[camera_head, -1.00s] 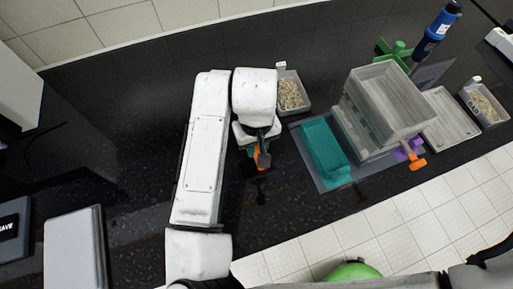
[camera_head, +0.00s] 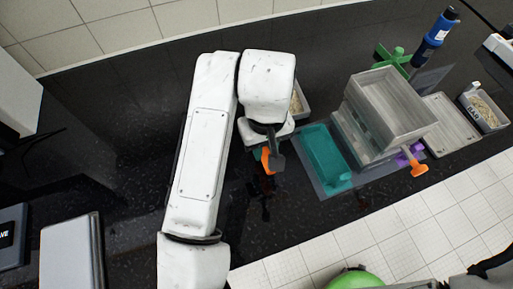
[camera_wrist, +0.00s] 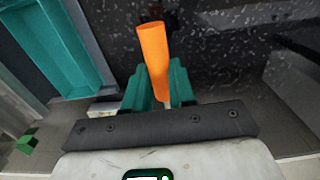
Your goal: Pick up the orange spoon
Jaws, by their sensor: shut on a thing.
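The orange spoon (camera_wrist: 154,52) shows in the wrist view as an orange handle between the two teal fingers of my gripper (camera_wrist: 159,84). My gripper is shut on it, and the handle sticks out past the fingertips. In the head view only a small part of the orange spoon (camera_head: 267,160) shows beneath my gripper (camera_head: 262,153). The rest of it is hidden by my wrist and fingers. It appears held above the black counter (camera_head: 300,222).
A teal tray (camera_head: 322,155) and a stack of grey sieve boxes (camera_head: 388,112) stand to the right. A container of grains (camera_head: 299,100) is partly behind my wrist. The counter's front right is mostly clear.

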